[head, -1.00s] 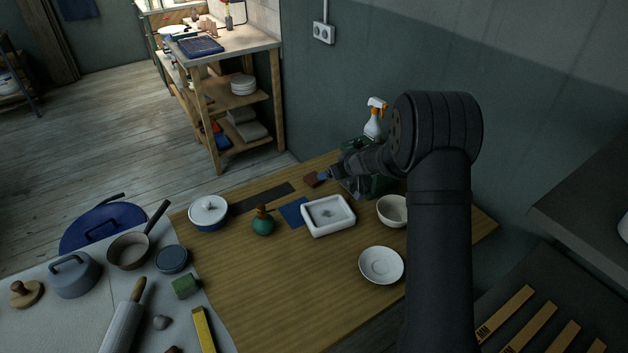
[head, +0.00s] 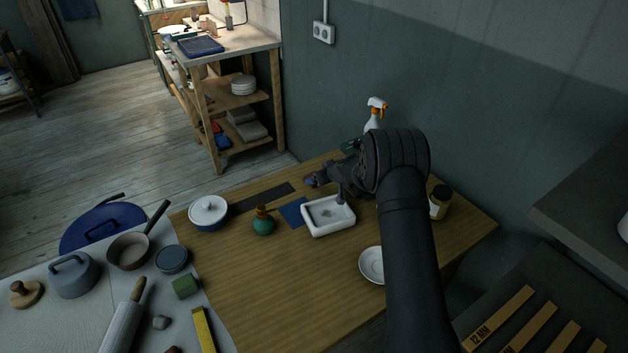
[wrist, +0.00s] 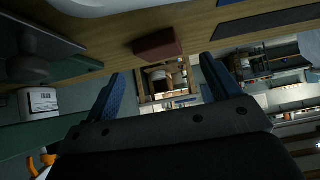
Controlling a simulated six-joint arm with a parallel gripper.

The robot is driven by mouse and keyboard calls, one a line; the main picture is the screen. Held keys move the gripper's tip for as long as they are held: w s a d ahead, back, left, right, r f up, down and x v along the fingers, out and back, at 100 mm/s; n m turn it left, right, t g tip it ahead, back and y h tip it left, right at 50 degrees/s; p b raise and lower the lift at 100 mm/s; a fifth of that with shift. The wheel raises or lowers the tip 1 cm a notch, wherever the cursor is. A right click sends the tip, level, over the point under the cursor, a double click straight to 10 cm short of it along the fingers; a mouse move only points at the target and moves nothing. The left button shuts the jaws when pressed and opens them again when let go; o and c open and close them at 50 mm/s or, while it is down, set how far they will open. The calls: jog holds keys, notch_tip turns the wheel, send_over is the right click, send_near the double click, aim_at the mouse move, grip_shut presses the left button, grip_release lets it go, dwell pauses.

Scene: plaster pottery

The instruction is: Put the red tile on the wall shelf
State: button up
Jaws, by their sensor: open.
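The red tile (wrist: 157,45) lies on the wooden table, in the wrist view just ahead of the gap between my fingertips. My gripper (wrist: 163,68) is open and empty, one blue-padded finger to each side, and apart from the tile. In the head view my gripper (head: 315,181) is low at the table's far edge and hides most of the tile. A dark grey shelf (head: 585,200) on the wall at the right edge of the head view appears to be the wall shelf.
A white dish (head: 328,233) stands close beside my gripper. The table's front middle is clear. My arm partly hides a saucer (head: 371,265).

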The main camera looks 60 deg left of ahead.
jog(key=shift+x, duration=2.75)
jog(key=shift+a+r, duration=0.1)
jog(key=shift+r, duration=0.05)
jog(key=c, duration=1.2)
jog(key=shift+r, duration=0.1)
